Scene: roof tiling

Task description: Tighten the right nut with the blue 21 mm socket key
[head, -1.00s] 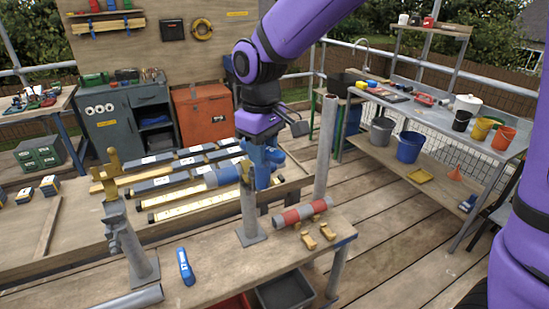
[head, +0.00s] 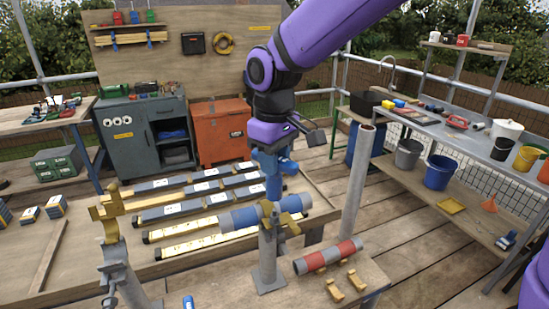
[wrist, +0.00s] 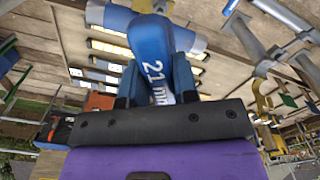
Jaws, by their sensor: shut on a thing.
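The blue socket key (head: 272,184) is in my gripper (head: 272,150), which is shut on its upright handle. The wrist view shows "21 mm" on the key (wrist: 152,62). Its crosswise tube, blue with grey ends, lies level at the top of the right post (head: 267,258). The right brass-coloured coupler (head: 290,222) overlaps the tube in the picture. I cannot make out the right nut, nor tell whether the key sits on it. The left brass-coloured coupler (head: 110,207) stands on the left post.
A grey and red tube (head: 328,257) and small brass-coloured pieces (head: 335,290) lie on the near bench right of the post. A tall grey pipe (head: 357,185) stands close on the right. Grey and yellow bars (head: 185,248) lie behind.

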